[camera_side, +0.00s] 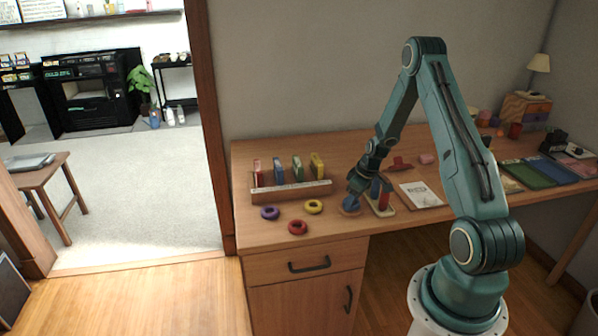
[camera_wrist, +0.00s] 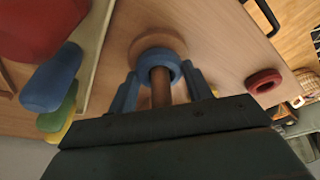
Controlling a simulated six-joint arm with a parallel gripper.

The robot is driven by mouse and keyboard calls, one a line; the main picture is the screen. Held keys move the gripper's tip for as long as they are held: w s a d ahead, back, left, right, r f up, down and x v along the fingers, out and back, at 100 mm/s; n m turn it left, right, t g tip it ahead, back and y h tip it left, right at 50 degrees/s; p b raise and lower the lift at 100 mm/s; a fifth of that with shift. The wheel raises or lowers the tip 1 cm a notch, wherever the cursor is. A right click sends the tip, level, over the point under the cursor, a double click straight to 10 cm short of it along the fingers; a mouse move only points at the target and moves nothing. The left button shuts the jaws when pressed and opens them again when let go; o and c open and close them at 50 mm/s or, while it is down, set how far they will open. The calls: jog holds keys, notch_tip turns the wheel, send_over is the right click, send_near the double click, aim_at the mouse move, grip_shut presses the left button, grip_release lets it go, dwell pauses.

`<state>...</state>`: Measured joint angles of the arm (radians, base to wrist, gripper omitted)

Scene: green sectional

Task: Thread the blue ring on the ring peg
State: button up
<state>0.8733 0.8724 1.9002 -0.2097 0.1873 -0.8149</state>
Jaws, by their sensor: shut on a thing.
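The blue ring (camera_wrist: 158,62) is around the brown ring peg (camera_wrist: 160,88) in the wrist view, with the peg's shaft passing through its hole. The round wooden base (camera_wrist: 147,43) shows beyond the ring. I cannot tell whether the ring touches the base. My gripper (camera_wrist: 161,82) is shut on the ring, with a blue finger on each side of it. In the side view my gripper (camera_side: 354,197) is low over the desk at the peg's base (camera_side: 349,212), and hides most of the peg and ring.
Purple (camera_side: 270,213), red (camera_side: 298,227) and yellow (camera_side: 313,207) rings lie left of the peg. A wooden rack (camera_side: 291,191) with coloured upright pieces stands behind them. A pale board (camera_side: 381,210) with red and blue pieces is close on the peg's right. A white booklet (camera_side: 420,195) lies beyond it.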

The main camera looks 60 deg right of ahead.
jog(key=o, duration=1)
jog(key=v, duration=1.3)
jog(key=shift+r, duration=0.4)
